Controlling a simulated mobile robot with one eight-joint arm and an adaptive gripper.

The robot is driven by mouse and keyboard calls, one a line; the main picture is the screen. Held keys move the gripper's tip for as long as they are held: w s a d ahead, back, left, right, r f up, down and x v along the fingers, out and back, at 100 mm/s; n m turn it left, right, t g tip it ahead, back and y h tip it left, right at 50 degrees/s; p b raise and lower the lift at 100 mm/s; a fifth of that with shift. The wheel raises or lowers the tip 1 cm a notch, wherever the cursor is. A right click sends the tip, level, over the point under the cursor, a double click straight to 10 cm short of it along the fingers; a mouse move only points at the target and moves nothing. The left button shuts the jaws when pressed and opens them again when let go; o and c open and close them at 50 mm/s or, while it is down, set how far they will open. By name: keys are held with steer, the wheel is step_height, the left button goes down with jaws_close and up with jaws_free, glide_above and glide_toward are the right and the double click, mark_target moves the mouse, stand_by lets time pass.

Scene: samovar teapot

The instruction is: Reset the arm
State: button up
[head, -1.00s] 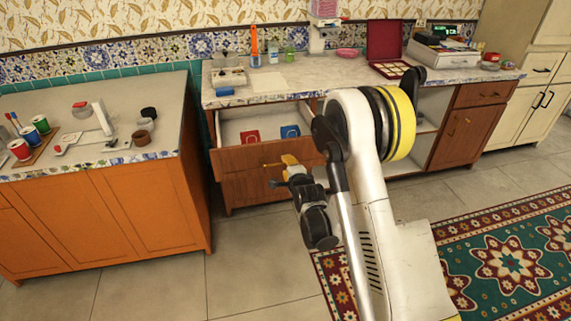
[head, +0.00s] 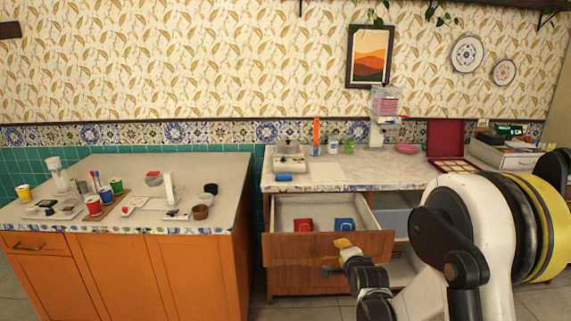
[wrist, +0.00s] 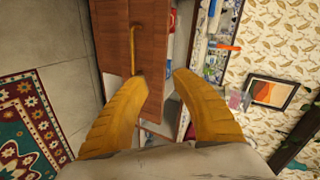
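My gripper (head: 343,244) is in front of the open drawer's wooden front in the head view, at the end of my white and black arm. In the wrist view its two yellow fingers (wrist: 160,82) stand apart with nothing held between them. The drawer (head: 330,246) is pulled out under the right counter. A red item (head: 303,225) and a blue item (head: 344,224) lie inside it. The drawer front (wrist: 150,75) and its brass handle (wrist: 133,48) show beyond the fingers in the wrist view. I cannot tell whether the fingers touch the drawer.
The marble counter (head: 385,170) holds a blue item, bottles, a dispenser and an open red case (head: 446,143). On the left, an orange cabinet (head: 110,275) carries spools and small tools. Tiled floor shows between the cabinets. A patterned rug (wrist: 30,125) shows in the wrist view.

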steer(key=s+r+n+g, duration=0.3)
steer(key=s+r+n, duration=0.4)
steer(key=s+r, duration=0.6)
steer(key=s+f+n+g, duration=0.1)
steer(key=s+n+g, duration=0.2)
steer(key=s, duration=2)
steer(key=n, duration=0.5)
steer(key=shift+s+a+f, duration=0.15)
steer(key=shift+s+f, duration=0.1)
steer(key=shift+f, duration=0.05)
steer(key=shift+w, duration=0.1)
